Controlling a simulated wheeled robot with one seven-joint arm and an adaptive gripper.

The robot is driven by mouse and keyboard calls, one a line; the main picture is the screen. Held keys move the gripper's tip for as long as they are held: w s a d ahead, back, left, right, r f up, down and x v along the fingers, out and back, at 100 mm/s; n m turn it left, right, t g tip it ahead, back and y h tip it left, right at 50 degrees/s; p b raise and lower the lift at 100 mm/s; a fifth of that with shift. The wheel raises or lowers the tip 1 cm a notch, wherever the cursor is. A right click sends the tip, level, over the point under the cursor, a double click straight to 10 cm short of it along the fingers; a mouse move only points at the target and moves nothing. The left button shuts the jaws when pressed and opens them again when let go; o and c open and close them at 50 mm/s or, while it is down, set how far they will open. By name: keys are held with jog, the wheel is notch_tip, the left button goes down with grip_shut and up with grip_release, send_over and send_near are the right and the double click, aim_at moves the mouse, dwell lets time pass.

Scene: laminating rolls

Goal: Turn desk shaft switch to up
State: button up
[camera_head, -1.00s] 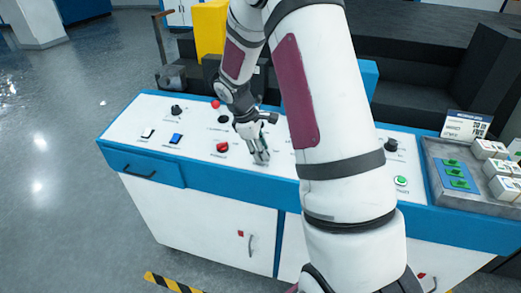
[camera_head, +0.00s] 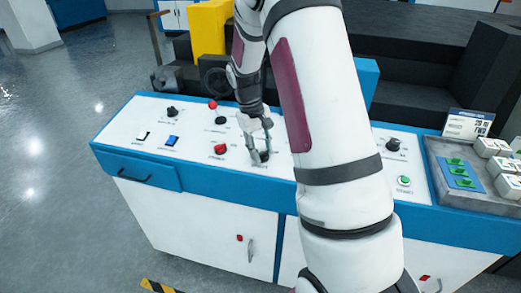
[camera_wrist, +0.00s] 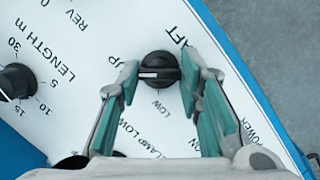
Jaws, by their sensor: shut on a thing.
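The shaft switch (camera_wrist: 160,70) is a round black knob with a white mark on its left side in the wrist view. It stands on the white desk panel near the printed words "UP" and "LOW", with part of "SHAFT" above. My gripper (camera_wrist: 159,76) has its green-padded fingers on both sides of the knob and is shut on it. In the head view my gripper (camera_head: 259,148) points down at the panel, with the dark knob (camera_head: 263,157) low between its fingertips. My arm hides the panel to the right.
The length knob (camera_wrist: 16,81) is at the wrist view's left. A blue rocker (camera_head: 171,141), another black knob (camera_head: 393,144) and a tray of blocks (camera_head: 441,172) are farther off.

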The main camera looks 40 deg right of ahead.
jog(key=shift+m, duration=0.5)
jog(key=o, duration=1.2)
jog(key=shift+c, duration=0.2)
notch_tip(320, 180, up, 12)
jog(key=w+a, duration=0.1)
jog(key=w, duration=0.1)
jog(key=shift+a, duration=0.15)
